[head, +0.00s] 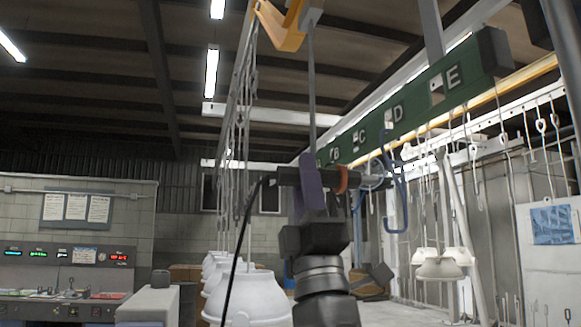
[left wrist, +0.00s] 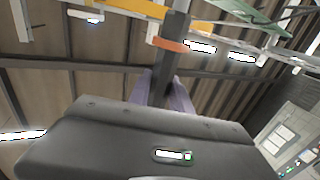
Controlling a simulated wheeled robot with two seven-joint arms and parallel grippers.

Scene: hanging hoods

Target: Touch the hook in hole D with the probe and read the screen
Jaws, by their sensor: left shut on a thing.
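My left gripper (head: 313,184) stands upright in the middle of the head view, shut on the dark probe (head: 291,176). The probe lies about level, with an orange ring (head: 342,180), its thin end pointing right and a black cable hanging from its left end. In the left wrist view the probe (left wrist: 176,26) rises between the purple fingers. A blue hook (head: 402,200) hangs at the probe's tip; they overlap in the picture, but I cannot tell whether they touch. The green beam (head: 482,62) carries lettered holes, with D (head: 397,112) above the hook. The hook's top in its hole is unclear.
Small lit displays (head: 118,257) sit on a console at the left, too small to read. White hoods (head: 245,292) hang behind my arm. More white hoods (head: 439,268) and several hooks hang at the right. A yellow bracket (head: 280,27) is overhead.

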